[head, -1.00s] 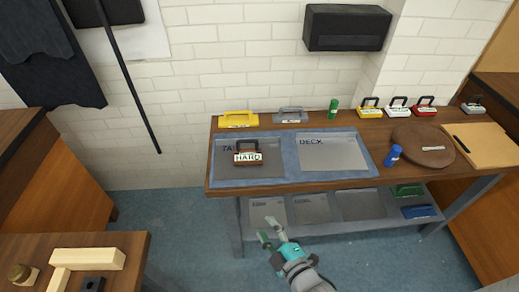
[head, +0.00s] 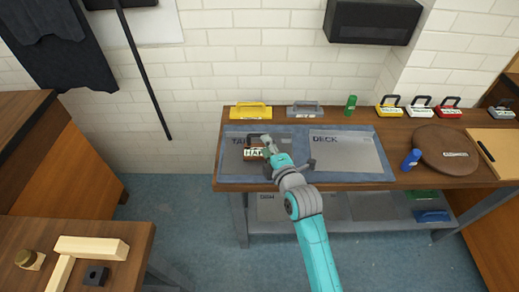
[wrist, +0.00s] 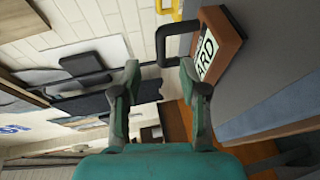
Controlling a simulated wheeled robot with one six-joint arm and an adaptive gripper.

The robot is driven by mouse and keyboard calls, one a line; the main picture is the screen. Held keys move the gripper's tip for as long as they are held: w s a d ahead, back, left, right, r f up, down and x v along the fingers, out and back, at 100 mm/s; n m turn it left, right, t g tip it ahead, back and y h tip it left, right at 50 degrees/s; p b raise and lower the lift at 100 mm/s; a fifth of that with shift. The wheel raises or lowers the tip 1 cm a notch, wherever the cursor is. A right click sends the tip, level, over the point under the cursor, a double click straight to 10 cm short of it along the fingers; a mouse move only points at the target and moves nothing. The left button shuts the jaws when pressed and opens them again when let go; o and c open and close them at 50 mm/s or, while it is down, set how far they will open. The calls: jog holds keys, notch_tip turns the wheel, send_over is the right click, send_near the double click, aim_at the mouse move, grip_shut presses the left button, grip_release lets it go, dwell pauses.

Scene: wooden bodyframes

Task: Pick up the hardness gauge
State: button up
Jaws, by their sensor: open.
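The hardness gauge (head: 254,153) is a brown block with a white label and a black loop handle. It sits on the left grey plate, marked "TA…", in the head view. The wrist view shows the gauge (wrist: 228,38) tilted at upper right, its label reading "ARD", with its black handle reaching towards the fingers. My gripper (head: 267,145) is at the gauge's right side and partly covers it. In the wrist view my gripper (wrist: 160,72) has its green fingers apart, with the handle just beyond the fingertips. I cannot tell if they touch.
A grey "DECK" plate (head: 345,153) lies to the right. A yellow tool (head: 251,110), a grey tool (head: 305,109) and a green cylinder (head: 350,105) stand behind. A blue cylinder (head: 411,159) and a brown disc (head: 446,153) are further right, with several handled blocks behind.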

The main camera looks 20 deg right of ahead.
aim_at(258, 147)
jog(key=shift+w+f, duration=0.25)
jog(key=shift+w, duration=0.85)
jog(key=shift+w+f, duration=0.2)
jog(key=shift+w, duration=0.9)
jog(key=shift+w+f, duration=0.25)
jog(key=shift+w, duration=0.85)
grip_shut()
